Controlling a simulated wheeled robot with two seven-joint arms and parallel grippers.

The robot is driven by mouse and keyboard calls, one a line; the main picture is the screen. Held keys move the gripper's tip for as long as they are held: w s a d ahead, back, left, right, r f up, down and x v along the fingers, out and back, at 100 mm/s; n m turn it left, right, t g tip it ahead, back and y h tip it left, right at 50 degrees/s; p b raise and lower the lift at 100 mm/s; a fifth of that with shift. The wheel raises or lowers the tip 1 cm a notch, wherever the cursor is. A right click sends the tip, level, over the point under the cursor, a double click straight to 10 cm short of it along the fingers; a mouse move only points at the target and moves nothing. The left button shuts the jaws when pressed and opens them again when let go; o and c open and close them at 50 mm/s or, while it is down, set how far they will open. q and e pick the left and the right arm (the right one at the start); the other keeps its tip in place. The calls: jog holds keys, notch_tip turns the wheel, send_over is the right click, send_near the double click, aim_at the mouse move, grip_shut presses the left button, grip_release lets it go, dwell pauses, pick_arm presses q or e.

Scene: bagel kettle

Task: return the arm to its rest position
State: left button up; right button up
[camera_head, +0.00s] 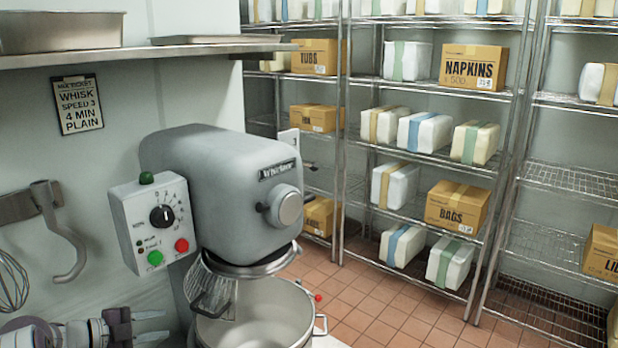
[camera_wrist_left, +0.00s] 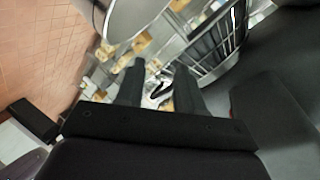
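My left arm comes in at the bottom left of the head view. Its gripper (camera_head: 152,325) is open, the two fingers apart with nothing held between them. In the head view it is low, left of the mixer bowl. The left wrist view shows both dark fingers of this gripper (camera_wrist_left: 158,85) with a clear gap. A steel bowl (camera_head: 262,318) stands under the grey mixer (camera_head: 215,180), with a wire guard (camera_head: 208,292) at its upper left side. My right gripper is in neither view.
The mixer's control box (camera_head: 155,222) has a dial and green and red buttons. A hook (camera_head: 68,245) and a whisk (camera_head: 12,285) hang on the left wall near my arm, below an order card (camera_head: 78,105). Wire shelves (camera_head: 430,160) hold boxes behind. Tiled floor (camera_head: 375,315) is open at centre.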

pick_arm(q)
jog(key=w+a+f+n+t+y, duration=0.1)
jog(key=a+f+n+t+y, duration=0.3)
jog(key=n+y, duration=0.7)
jog(key=s+d+f+n+g+y, duration=0.2)
jog(key=s+d+n+g, duration=0.2)
jog(key=s+n+g, duration=0.6)
jog(key=s+d+r+g+h, duration=0.1)
jog(key=s+d, duration=0.7)
jog(key=s, duration=0.2)
jog(key=s+d+r+h, duration=0.1)
jog(key=s+d, duration=0.7)
jog(key=s, duration=0.2)
jog(key=shift+s+r+g, duration=0.15)
jog(key=shift+r+g, duration=0.25)
